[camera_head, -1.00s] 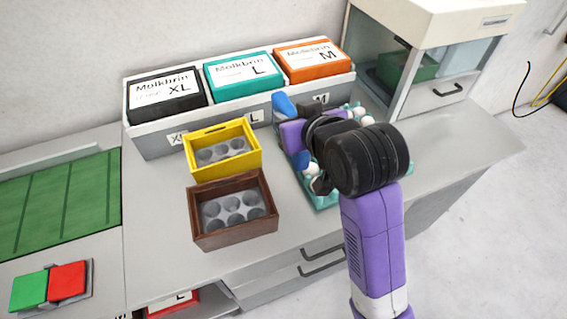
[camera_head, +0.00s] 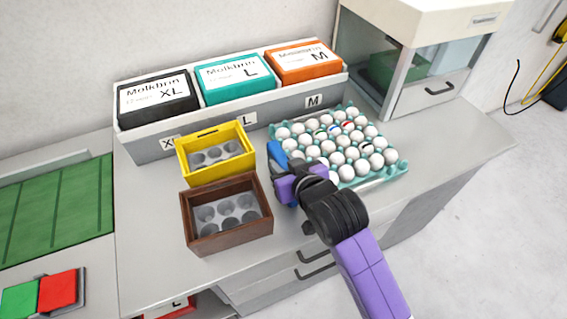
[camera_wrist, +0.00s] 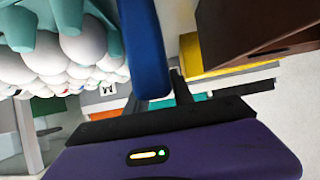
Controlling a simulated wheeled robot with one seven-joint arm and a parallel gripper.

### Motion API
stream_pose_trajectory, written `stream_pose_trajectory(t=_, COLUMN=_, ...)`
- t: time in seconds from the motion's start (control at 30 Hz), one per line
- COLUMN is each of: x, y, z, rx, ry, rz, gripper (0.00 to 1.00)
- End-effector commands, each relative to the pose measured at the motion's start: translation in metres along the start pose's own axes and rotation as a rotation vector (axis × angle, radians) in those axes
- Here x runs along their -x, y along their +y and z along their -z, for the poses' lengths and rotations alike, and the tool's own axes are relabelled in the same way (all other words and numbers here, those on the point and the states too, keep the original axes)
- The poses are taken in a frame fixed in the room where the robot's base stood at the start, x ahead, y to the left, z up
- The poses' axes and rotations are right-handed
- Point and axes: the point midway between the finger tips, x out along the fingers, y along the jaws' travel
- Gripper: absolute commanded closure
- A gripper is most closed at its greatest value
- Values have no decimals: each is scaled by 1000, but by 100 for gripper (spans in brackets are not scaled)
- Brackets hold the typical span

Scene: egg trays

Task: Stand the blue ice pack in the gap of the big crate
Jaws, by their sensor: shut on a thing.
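The blue ice pack (camera_head: 276,153) is held by my gripper (camera_head: 282,173). It sticks out past the fingers and also shows in the wrist view (camera_wrist: 145,48). My gripper is shut on it, between the crates and the egg tray. The brown crate (camera_head: 228,242), the larger-looking one, stands on the counter to the left of my gripper and nearer the front. It holds a grey insert with several empty cups. The yellow crate (camera_head: 192,180) stands behind it, also with empty cups. The ice pack is outside both crates. The gripper partly hides its lower part.
A teal tray (camera_head: 398,176) full of white eggs, a few with coloured marks, is right of my gripper. Black, teal and orange labelled boxes (camera_head: 238,83) stand along the back in a grey rack. A glass-fronted cabinet (camera_head: 420,60) is at the back right. The counter front is clear.

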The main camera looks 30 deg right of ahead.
Motion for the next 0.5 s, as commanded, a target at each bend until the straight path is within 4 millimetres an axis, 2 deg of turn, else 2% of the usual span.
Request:
stream_pose_trajectory(t=0.33, x=-1, y=0, z=-2, rx=0, ry=4, rz=-1, gripper=100)
stream_pose_trajectory(t=0.37, x=-2, y=0, z=-3, rx=0, ry=1, rz=-1, gripper=69)
stream_pose_trajectory(t=0.47, x=-1, y=0, z=-2, rx=0, ry=1, rz=-1, gripper=49)
stream_pose_trajectory(t=0.5, x=-1, y=0, z=-2, rx=0, ry=1, rz=-1, gripper=49)
